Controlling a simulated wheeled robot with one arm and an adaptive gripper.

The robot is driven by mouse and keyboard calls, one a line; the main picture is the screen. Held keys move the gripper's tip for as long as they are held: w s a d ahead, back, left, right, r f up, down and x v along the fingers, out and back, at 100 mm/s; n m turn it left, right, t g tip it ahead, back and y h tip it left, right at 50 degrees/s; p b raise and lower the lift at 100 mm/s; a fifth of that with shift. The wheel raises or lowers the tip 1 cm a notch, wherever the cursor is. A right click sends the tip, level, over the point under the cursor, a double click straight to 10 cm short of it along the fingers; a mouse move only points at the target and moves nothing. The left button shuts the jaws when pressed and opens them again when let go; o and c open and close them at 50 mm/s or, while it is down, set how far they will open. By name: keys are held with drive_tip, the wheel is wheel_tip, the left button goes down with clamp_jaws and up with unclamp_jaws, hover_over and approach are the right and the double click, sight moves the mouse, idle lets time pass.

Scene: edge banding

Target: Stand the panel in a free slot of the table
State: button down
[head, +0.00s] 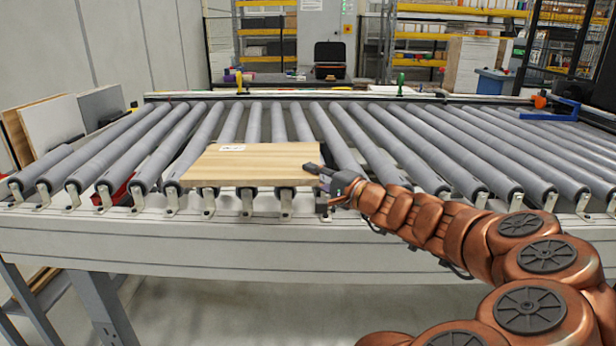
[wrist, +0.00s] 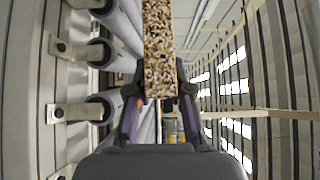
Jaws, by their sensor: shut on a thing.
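The panel (head: 250,165) is a flat light-wood board with a small white label on its top face. It lies level at the front edge of the roller conveyor, over the rollers; I cannot tell whether it touches them. My gripper (head: 327,178) is shut on its right edge. In the wrist view the panel's speckled chipboard edge (wrist: 159,50) stands between the two fingers of my gripper (wrist: 159,100). A slotted table cannot be made out clearly in these views.
The roller conveyor (head: 420,150) fills the middle, its front rail (head: 240,240) facing me. Several boards, one white (head: 52,130), stand tilted beyond its left end. A red thing (head: 122,190) shows between the left rollers. A black case (head: 330,60) and shelves stand behind.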

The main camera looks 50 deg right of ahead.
drive_tip(key=s+a+r+p, duration=0.1)
drive_tip(key=s+r, duration=0.6)
drive_tip(key=s, duration=0.1)
drive_tip(key=shift+p, duration=0.35)
idle(0.4)
drive_tip(key=shift+a, duration=0.1)
